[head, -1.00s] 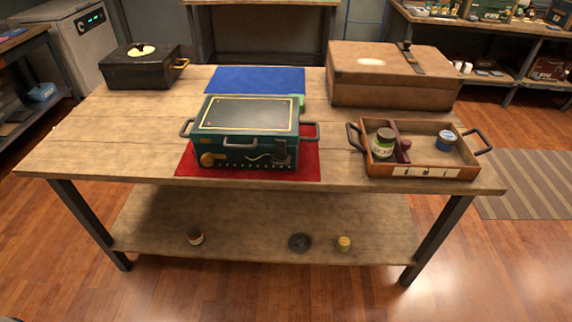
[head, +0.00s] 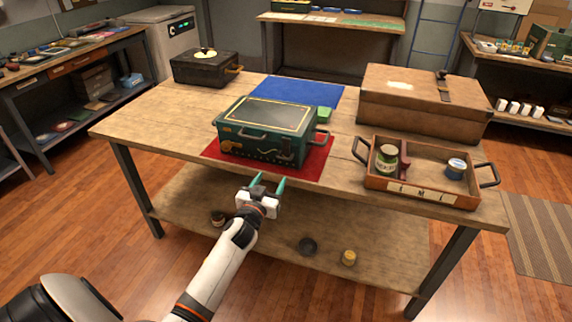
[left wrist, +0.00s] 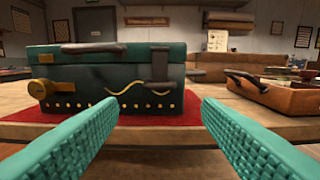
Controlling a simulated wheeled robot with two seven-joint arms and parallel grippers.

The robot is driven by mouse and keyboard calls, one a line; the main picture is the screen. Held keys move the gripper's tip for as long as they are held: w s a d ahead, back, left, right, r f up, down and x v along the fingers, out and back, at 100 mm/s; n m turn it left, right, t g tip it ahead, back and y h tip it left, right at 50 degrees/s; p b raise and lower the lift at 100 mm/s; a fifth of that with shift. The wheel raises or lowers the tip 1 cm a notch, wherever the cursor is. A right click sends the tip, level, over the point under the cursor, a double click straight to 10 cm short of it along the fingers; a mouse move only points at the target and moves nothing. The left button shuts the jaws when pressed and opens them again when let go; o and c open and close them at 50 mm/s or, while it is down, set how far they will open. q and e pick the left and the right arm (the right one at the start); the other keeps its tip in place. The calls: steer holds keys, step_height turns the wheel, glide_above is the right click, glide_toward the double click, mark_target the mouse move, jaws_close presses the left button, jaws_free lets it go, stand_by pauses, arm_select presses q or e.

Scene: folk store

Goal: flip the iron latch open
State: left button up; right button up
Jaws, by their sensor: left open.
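A dark green box (head: 262,133) with gold trim stands on a red mat (head: 316,166) near the table's front edge. Its lid looks shut. The iron latch (left wrist: 160,66) is a dark piece on the right part of the box front, across the lid seam; it is small in the head view (head: 287,149). A brass latch (left wrist: 42,89) sits at the front left. My left gripper (head: 269,181) is open and empty in front of the box, apart from it. In the left wrist view its teal fingers point at the box front, with the iron latch between them. My right gripper is out of view.
A wooden tray (head: 420,191) with jars stands to the right. A brown chest (head: 410,107) is behind it, a black box (head: 205,68) at the back left. The table's left part is clear.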

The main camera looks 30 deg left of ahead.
mark_target(285, 150)
arm_select(q)
steer(key=x, duration=1)
steer(key=shift+d+b, duration=0.2)
steer(key=shift+b, duration=0.2)
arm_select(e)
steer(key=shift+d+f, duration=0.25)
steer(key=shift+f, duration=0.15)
